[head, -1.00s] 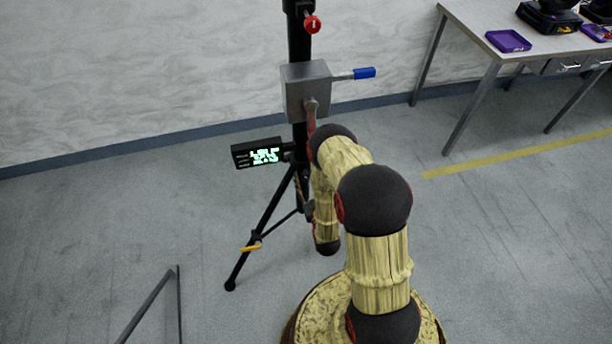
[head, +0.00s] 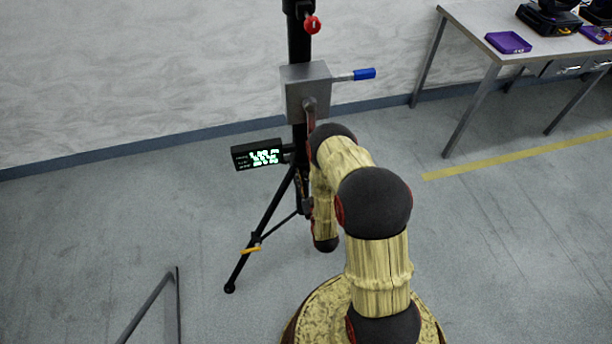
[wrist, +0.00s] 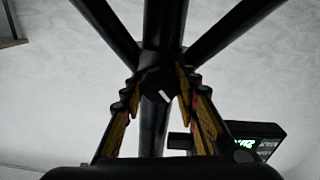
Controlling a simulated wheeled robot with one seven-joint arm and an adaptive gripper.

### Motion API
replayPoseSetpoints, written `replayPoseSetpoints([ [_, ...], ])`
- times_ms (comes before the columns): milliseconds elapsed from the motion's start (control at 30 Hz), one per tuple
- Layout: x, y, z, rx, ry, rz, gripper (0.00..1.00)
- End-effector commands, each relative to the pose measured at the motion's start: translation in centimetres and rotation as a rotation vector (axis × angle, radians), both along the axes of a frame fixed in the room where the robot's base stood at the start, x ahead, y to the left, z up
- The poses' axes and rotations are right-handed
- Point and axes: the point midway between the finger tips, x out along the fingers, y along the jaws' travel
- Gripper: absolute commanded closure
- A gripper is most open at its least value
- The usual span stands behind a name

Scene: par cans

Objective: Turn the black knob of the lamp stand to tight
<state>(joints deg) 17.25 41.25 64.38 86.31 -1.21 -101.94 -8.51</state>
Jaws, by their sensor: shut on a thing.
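The lamp stand (head: 299,137) is a black tripod with an upright pole, standing in front of the wall. In the head view my own arm hides the knob and my gripper. A small black display box (head: 257,155) with lit green digits is fixed to the stand; the digits are too blurred to read. It also shows in the wrist view (wrist: 256,140).
A grey winch box (head: 305,91) with a blue-gripped crank (head: 364,74) sits higher on the pole, below a red knob (head: 312,25). A metal table (head: 470,22) with a purple tray (head: 508,42) stands at the right. Floor between is clear.

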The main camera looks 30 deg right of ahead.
Motion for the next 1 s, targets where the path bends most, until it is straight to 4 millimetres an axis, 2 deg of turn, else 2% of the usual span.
replayPoseSetpoints([
  [267,0.00,0.02,-0.01,0.000,0.000,0.000,0.95],
  [567,0.01,0.00,0.01,0.042,-0.012,0.001,0.95],
  [1000,0.02,-0.11,0.05,0.315,-0.092,0.001,0.95],
])
